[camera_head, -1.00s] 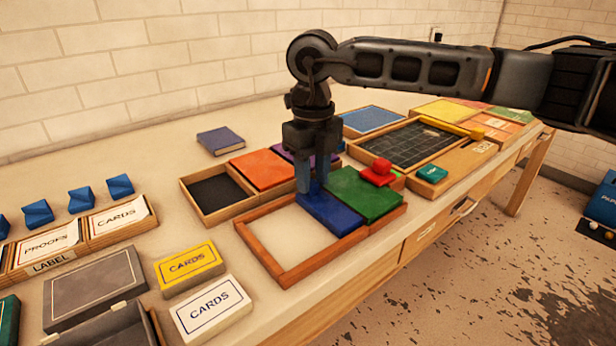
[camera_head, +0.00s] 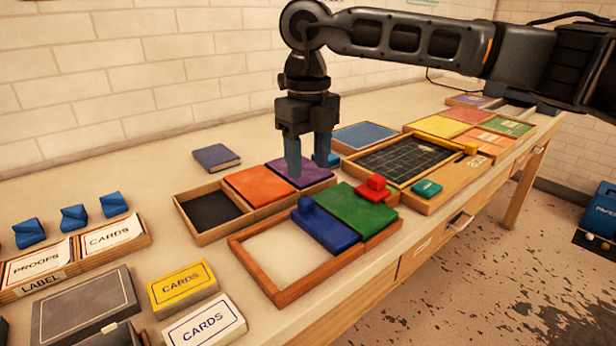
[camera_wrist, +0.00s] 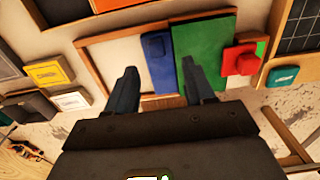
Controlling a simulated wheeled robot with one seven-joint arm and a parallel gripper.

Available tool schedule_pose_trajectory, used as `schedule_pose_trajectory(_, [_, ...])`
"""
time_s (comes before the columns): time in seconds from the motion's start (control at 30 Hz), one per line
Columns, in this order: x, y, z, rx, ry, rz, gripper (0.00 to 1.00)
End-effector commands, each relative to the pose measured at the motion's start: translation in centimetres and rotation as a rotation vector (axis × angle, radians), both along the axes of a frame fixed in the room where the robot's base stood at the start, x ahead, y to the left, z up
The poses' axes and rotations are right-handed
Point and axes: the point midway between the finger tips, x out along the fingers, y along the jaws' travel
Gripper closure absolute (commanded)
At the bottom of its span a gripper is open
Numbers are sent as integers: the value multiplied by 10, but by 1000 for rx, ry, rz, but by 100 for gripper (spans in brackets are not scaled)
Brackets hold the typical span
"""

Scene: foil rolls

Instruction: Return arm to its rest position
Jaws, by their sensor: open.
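My gripper (camera_head: 308,158) is open and empty, raised above the workbench (camera_head: 110,180) behind the wooden frame. Its two blue fingers point down and stand apart. In the wrist view my gripper (camera_wrist: 160,92) shows the fingers spread, with the blue block (camera_wrist: 158,62) beyond and between them. The blue block (camera_head: 326,228), with a round knob, lies in the wooden frame (camera_head: 272,288) against the green panel (camera_head: 355,203). No finger touches it. In the head view the fingers overlap the purple panel (camera_head: 297,172) and a blue knobbed piece; their exact height is unclear.
A red knobbed piece (camera_head: 376,188) sits at the green panel's right edge. The dark gridded board (camera_head: 405,160) lies to the right. Card boxes (camera_head: 182,288) and a card tray (camera_head: 112,238) stand at the left. The brick wall (camera_head: 130,60) is behind.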

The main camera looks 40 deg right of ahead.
Motion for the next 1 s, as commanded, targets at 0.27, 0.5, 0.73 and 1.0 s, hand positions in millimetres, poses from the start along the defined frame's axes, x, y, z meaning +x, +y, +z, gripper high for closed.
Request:
schedule_pose_trajectory(0.27, [0, 0, 10, -1, 1, 0, 47])
schedule_pose_trajectory(0.5, [0, 0, 10, 0, 1, 0, 47])
schedule_pose_trajectory(0.73, [-1, 4, 8, 13, 2, 7, 47])
schedule_pose_trajectory(1.0, [-16, 119, -8, 379, 15, 168, 47])
